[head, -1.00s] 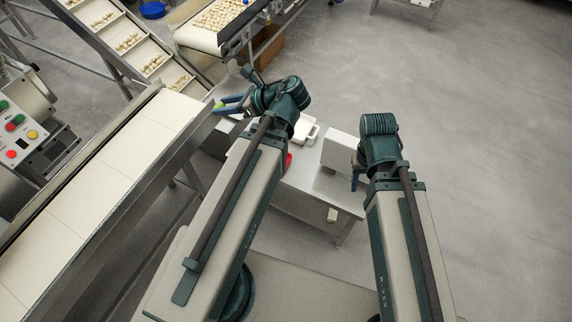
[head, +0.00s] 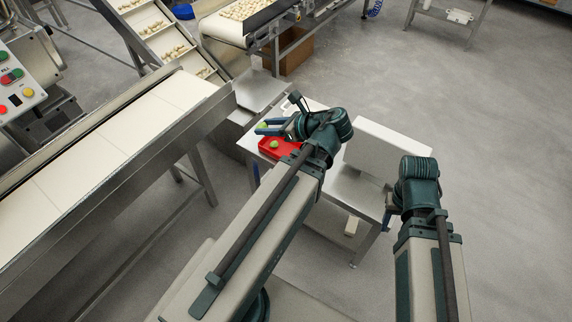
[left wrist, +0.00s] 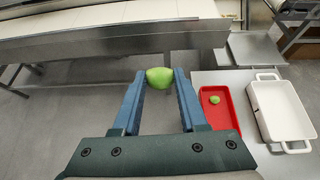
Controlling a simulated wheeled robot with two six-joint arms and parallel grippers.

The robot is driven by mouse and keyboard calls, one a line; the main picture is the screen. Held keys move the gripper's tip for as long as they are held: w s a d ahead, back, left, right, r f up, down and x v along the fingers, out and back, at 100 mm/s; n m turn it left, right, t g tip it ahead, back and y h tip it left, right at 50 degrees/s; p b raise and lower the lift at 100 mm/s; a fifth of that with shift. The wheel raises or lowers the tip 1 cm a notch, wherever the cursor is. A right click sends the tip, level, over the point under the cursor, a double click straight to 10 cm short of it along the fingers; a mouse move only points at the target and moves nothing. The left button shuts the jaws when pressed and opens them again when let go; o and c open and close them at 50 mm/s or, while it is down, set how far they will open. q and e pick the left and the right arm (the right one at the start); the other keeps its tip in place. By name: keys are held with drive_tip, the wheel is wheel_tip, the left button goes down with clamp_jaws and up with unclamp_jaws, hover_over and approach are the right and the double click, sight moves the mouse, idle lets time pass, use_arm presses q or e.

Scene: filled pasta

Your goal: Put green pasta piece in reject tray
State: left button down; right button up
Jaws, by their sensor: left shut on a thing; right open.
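My left gripper (head: 268,127) is shut on a green pasta piece (left wrist: 159,77), held between its fingertips. The held piece also shows in the head view (head: 263,125). The red tray (left wrist: 228,118) lies on the side table, to the right of the left gripper in the left wrist view. Another green piece (left wrist: 214,99) lies in this tray. In the head view the red tray (head: 291,148) is just below the left gripper, partly hidden by my arm. My right gripper (head: 388,212) is open and empty beside the table's right side; its fingers are mostly hidden.
A white tray (left wrist: 280,110) with handles stands right of the red one. A grey box (head: 385,145) stands on the side table (head: 352,190). The pale conveyor belt (head: 110,145) with its metal side runs along the left. Open floor lies to the right.

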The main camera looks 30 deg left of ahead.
use_arm(q)
wheel_tip(320, 180, down, 26)
drive_tip(key=w+m+t+b, duration=0.2)
drive_tip(key=b, duration=2.1)
drive_tip(key=shift+a+b, duration=0.35)
drive_tip(key=shift+b, duration=0.05)
